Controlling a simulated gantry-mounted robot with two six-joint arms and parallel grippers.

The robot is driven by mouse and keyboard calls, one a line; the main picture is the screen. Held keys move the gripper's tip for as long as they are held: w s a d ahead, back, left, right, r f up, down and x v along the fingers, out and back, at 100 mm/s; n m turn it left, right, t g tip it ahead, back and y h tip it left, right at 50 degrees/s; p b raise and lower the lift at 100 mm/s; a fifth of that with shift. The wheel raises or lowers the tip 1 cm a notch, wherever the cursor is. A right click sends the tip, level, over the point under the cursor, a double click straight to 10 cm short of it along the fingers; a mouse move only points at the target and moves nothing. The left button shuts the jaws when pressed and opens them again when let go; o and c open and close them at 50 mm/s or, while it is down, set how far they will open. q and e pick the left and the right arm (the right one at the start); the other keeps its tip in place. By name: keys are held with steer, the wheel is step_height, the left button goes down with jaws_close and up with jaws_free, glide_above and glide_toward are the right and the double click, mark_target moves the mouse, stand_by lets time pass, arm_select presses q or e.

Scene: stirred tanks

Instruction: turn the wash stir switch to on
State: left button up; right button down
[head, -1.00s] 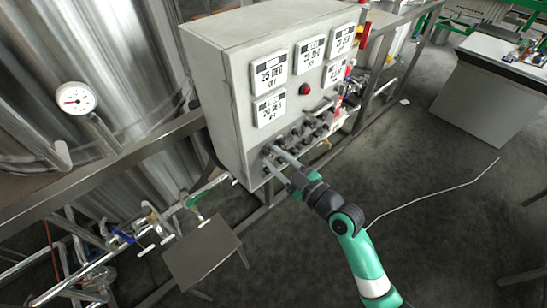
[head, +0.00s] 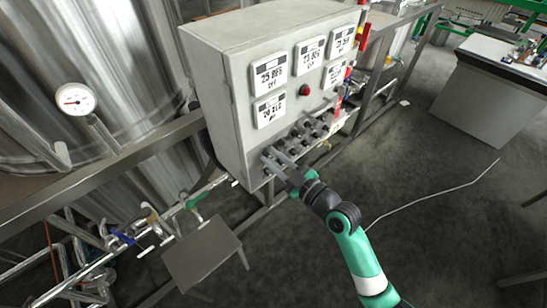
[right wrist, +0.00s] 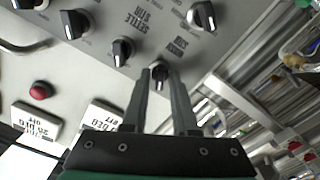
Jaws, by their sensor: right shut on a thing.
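My right gripper (head: 270,158) reaches the lower left corner of the grey control box's (head: 222,90) front, at the row of black switches (head: 311,128). In the right wrist view its two fingers (right wrist: 159,76) are shut on a small black knob (right wrist: 160,71), one finger on each side. The small label beside this knob is too blurred to read, so I cannot confirm that it is the wash stir switch. A neighbouring black knob (right wrist: 122,51) sits by a label reading SETTLE STIR. My left gripper is not in view.
Larger black knobs (right wrist: 75,23) are close to the gripped one. A red lamp (head: 304,90) and several white temperature displays (head: 270,72) are above the switches. A steel tank (head: 95,60) with a dial gauge (head: 75,99) stands left. A small grey table (head: 203,255) is below.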

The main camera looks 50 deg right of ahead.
steer(key=shift+m, duration=0.3)
steer(key=m+p, duration=0.2)
steer(key=m, duration=0.3)
steer(key=shift+m, duration=0.4)
steer(key=m+p, duration=0.2)
steer(key=m, duration=0.3)
steer(key=shift+m, duration=0.3)
steer(key=c, duration=0.9)
jaws_free()
